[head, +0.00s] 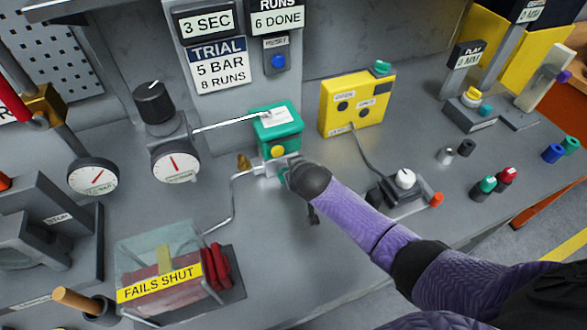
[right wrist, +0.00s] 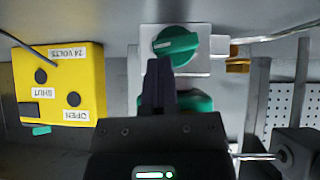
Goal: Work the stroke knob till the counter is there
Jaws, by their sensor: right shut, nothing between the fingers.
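The counter (head: 277,20) at the top reads "RUNS 6 DONE". The trial sign (head: 221,69) reads "5 BAR 8 RUNS". In the right wrist view a green knob (right wrist: 175,46) with a pale line sits on a light grey block (right wrist: 203,62); its bar lies nearly level, slightly tilted. I see no label naming it the stroke knob. My right gripper (right wrist: 158,70) is shut and empty, its fingertips just below the knob in that view; whether they touch it I cannot tell. In the head view my right arm mostly hides the gripper and block beside the green actuator (head: 277,130). My left gripper is out of view.
A yellow box (head: 357,101) with buttons stands right of the actuator. A black regulator knob (head: 153,101) and gauge (head: 176,166) stand left. A clear guard box (head: 160,257) reads "FAILS SHUT". A blue reset button (head: 278,61) sits under the counter.

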